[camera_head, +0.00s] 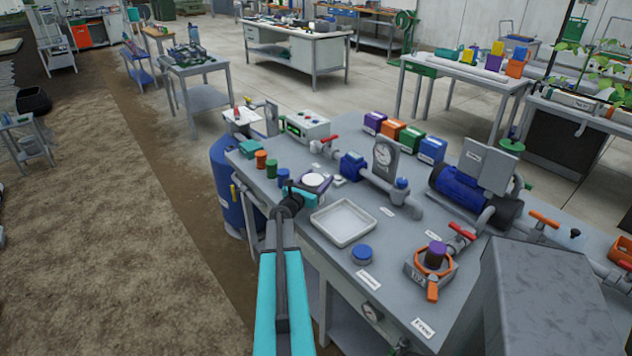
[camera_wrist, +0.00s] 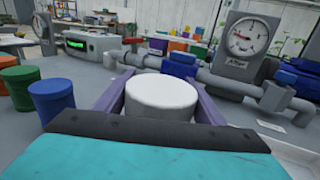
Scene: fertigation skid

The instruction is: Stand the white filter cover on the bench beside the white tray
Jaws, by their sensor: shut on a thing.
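The white filter cover (camera_wrist: 161,95) is a round, flat-topped white cap. It sits between the two purple fingers of my gripper (camera_wrist: 160,93), which is shut on it. In the head view the cover (camera_head: 314,180) shows at the end of my arm, over the bench (camera_head: 300,220) just behind and left of the white tray (camera_head: 343,222). The tray is shallow, rectangular and looks empty. My gripper (camera_head: 312,184) is close to the bench top. I cannot tell whether the cover touches the bench, as its underside is hidden.
Blue (camera_head: 283,176), orange (camera_head: 260,159) and other small cylinders stand left of my gripper. A grey pipe with a blue valve (camera_head: 352,164) and a gauge (camera_head: 384,156) stands behind the tray. A blue cap (camera_head: 362,254) lies in front of the tray, with bare bench around it.

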